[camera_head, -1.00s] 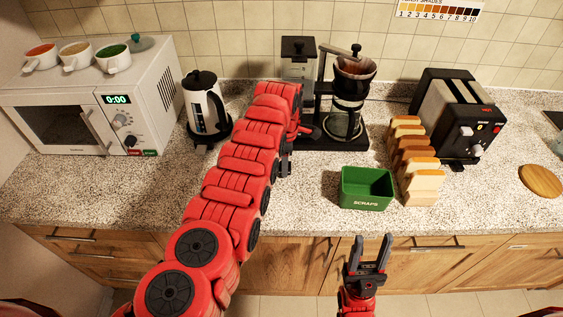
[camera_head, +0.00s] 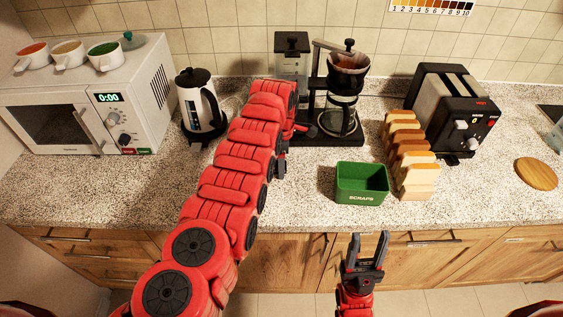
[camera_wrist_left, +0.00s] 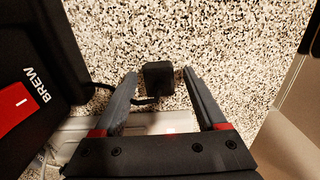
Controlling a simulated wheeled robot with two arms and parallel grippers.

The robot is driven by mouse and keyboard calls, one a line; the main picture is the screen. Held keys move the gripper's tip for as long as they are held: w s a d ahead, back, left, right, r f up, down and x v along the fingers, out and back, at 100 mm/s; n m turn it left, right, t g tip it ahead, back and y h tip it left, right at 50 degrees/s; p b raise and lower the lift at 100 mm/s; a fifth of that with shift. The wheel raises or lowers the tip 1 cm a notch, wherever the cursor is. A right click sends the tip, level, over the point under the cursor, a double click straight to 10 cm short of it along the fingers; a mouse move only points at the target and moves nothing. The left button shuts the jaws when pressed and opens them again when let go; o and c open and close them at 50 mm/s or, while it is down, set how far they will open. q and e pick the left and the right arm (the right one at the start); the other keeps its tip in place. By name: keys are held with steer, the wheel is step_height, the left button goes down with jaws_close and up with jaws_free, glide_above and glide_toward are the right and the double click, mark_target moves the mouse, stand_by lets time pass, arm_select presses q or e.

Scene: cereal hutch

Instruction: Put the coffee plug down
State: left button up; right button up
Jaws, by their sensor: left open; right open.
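The black coffee plug (camera_wrist_left: 157,77) lies on the speckled counter in the left wrist view, with a dark cord running off to the left. My left gripper (camera_wrist_left: 160,88) is open, its two fingers on either side of the plug and apart from it. In the head view my left arm hides that gripper and the plug. The coffee maker (camera_head: 343,85) stands at the back of the counter, and its black body with the BREW label shows at the left of the wrist view (camera_wrist_left: 25,85). My right gripper (camera_head: 369,240) is open and empty in front of the cabinets.
A green scraps bin (camera_head: 361,184), a row of bread slices (camera_head: 411,160) and a toaster (camera_head: 455,110) stand right of the coffee maker. A kettle (camera_head: 200,105) and a microwave (camera_head: 95,105) stand to the left. The counter's front strip (camera_head: 300,205) is clear.

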arm_select(q)
steer(key=shift+r+p, duration=0.35)
steer(key=shift+r, duration=0.25)
steer(key=shift+d+r, duration=0.1)
steer(key=shift+r, duration=0.05)
step_height(320, 180, up, 12)
steer(key=b, duration=0.1)
steer(key=shift+f+b, duration=0.2)
steer(key=shift+b, duration=0.15)
